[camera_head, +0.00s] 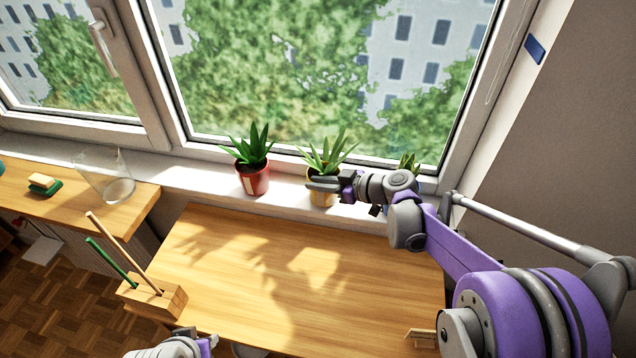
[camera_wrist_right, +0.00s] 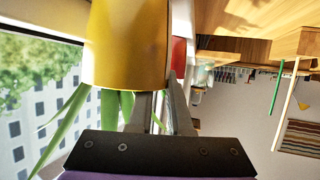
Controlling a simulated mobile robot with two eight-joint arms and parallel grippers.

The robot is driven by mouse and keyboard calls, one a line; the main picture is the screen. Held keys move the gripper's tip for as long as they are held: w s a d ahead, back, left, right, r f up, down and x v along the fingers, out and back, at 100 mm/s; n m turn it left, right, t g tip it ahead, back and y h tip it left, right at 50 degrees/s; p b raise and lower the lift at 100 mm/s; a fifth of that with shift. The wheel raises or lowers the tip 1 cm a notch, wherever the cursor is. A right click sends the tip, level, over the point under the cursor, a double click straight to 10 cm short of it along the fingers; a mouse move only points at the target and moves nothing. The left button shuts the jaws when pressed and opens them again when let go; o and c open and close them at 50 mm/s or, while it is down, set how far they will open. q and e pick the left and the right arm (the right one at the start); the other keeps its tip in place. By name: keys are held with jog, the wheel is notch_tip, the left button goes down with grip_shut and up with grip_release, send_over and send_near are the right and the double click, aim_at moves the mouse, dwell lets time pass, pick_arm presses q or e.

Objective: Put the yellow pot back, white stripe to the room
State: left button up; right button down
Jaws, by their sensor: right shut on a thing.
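The yellow pot (camera_head: 322,198) with a spiky green plant is at the window sill, between the red pot and the third plant. My right gripper (camera_head: 322,184) is shut on it near its upper part and covers some of its front. In the right wrist view the yellow pot (camera_wrist_right: 128,45) is large, with its leaves beside the fingers (camera_wrist_right: 160,112). I see no white stripe on its visible sides. Whether its base touches the sill is unclear. My left gripper (camera_head: 205,343) is partly in view at the bottom edge; its jaws are not clear.
A red pot (camera_head: 253,182) with a pale patch stands close on the left. Another plant (camera_head: 408,162) is on the right, mostly behind my arm. The wooden desk (camera_head: 240,260) is largely clear; a wooden block (camera_head: 152,298) with sticks stands at its left. A glass (camera_head: 105,178) is farther left.

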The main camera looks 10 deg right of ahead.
jog(key=c, duration=0.8)
grip_release()
jog(key=shift+s+d+r, duration=0.1)
jog(key=shift+d, duration=0.05)
jog(key=v, duration=1.2)
jog(key=s+a+f+m+g+h, duration=0.2)
jog(key=s+a+f, duration=0.1)
jog(key=s, duration=0.2)
jog(key=s+a+f+m+g+h, duration=0.1)
jog(key=s+a+f+m+h, duration=0.15)
jog(key=s, duration=0.35)
jog(key=s+d+f+m+h, duration=0.1)
jog(key=s+f, duration=0.1)
jog(key=s, duration=0.2)
jog(key=s+d+f+m+h, duration=0.1)
jog(key=s+f+m+h, duration=0.1)
jog(key=s, duration=0.2)
jog(key=s+d+f+m+h, duration=0.1)
jog(key=s+f+m+h, duration=0.1)
jog(key=s, duration=0.2)
jog(key=shift+s+d+m+g+h, duration=0.25)
jog(key=shift+d+g, duration=0.05)
jog(key=shift+g, duration=0.1)
